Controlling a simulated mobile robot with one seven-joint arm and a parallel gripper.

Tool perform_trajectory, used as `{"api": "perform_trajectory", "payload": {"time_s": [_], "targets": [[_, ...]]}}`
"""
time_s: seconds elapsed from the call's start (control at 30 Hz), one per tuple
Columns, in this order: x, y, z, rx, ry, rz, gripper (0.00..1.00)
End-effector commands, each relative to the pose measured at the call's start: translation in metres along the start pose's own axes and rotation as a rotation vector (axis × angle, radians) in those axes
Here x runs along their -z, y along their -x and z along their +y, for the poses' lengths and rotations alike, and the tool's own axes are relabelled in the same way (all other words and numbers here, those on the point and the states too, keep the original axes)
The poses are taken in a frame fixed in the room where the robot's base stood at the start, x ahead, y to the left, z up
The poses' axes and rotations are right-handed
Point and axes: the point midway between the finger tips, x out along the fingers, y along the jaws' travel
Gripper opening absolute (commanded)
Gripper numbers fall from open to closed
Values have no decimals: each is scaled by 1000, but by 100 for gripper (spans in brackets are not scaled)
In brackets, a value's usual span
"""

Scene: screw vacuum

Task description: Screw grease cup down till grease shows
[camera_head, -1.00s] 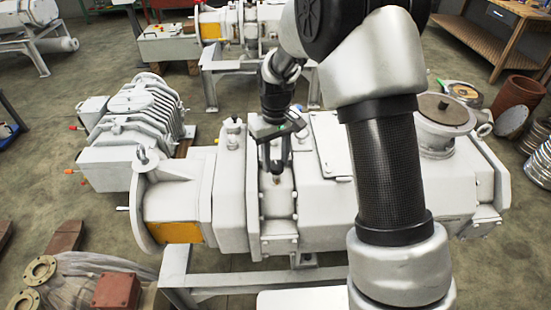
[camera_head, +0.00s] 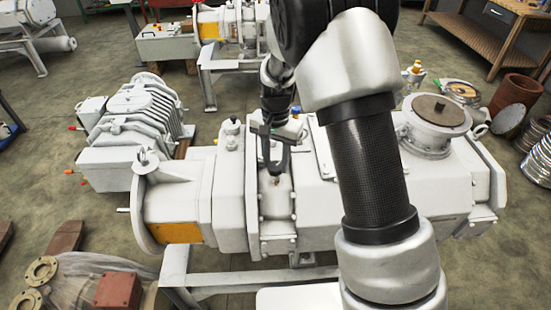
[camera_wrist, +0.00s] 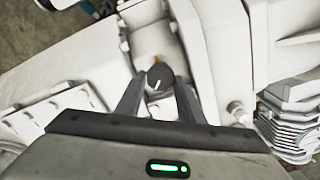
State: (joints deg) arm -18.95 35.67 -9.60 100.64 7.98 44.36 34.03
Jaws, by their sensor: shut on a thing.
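The grease cup (camera_wrist: 159,76) shows in the wrist view as a dark round cap with a white line on it. A small orange-brown patch shows at its far edge. My gripper (camera_wrist: 160,82) has one finger on each side of the cap and is shut on it. In the head view my gripper (camera_head: 275,168) points down at the top of the white vacuum pump (camera_head: 228,205). A small brassy spot shows just under the fingertips there. The cup itself is mostly hidden by the fingers in that view, and I cannot make out any grease for certain.
Bolts and cast ribs of the pump surround the cup. A lifting eye (camera_head: 143,160) and a round flange (camera_head: 437,112) stand up from the pump. A ribbed grey machine (camera_head: 130,125) stands on the floor behind at left. Open floor lies between.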

Motion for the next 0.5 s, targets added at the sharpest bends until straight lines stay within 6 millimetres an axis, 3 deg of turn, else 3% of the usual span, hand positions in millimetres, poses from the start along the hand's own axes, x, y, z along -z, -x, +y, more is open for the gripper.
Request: {"api": "perform_trajectory", "payload": {"time_s": [0.5], "targets": [[0, 3, 1, 1, -488, 1, 12]]}}
